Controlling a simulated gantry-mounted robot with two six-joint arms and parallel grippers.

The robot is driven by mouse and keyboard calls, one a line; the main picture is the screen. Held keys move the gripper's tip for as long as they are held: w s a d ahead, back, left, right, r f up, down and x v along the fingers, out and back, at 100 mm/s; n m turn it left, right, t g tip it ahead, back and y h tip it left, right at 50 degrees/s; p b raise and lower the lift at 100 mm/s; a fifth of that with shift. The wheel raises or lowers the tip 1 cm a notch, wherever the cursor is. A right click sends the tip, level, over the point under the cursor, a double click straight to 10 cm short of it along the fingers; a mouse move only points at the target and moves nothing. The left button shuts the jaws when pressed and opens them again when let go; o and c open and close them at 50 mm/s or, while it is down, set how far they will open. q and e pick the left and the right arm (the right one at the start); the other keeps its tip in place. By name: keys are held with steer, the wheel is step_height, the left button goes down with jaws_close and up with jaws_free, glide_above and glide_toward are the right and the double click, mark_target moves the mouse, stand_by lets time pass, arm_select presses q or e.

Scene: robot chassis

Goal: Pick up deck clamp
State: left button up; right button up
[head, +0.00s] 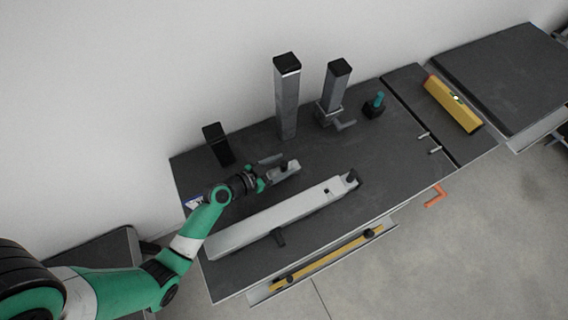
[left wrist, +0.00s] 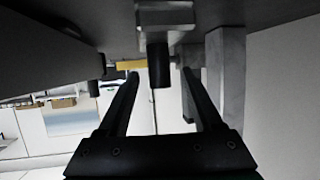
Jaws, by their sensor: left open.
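A small light grey block with a dark knob, which looks like the deck clamp (head: 287,171), lies on the dark worktop (head: 240,180) behind the long grey beam. My left gripper (head: 268,172) is low over the worktop at the clamp's left end. In the left wrist view, the open fingers of my left gripper (left wrist: 158,75) point toward the clamp (left wrist: 165,18). Its black knob (left wrist: 158,65) shows between the fingertips. I cannot tell whether either finger touches it. My right gripper is in neither view.
A long grey beam (head: 290,208) lies in front. A tall grey post (head: 286,105), a shorter post (head: 336,90) and a black stand (head: 218,144) rise behind. A black block with teal knob (head: 374,107) and a yellow level (head: 453,103) are right.

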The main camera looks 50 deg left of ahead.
arm_select(q)
steer(key=shift+w+f, duration=0.25)
steer(key=shift+w, duration=0.35)
steer(key=shift+s, duration=0.1)
steer(key=shift+c, duration=0.4)
jaws_close()
stand_by(0.5)
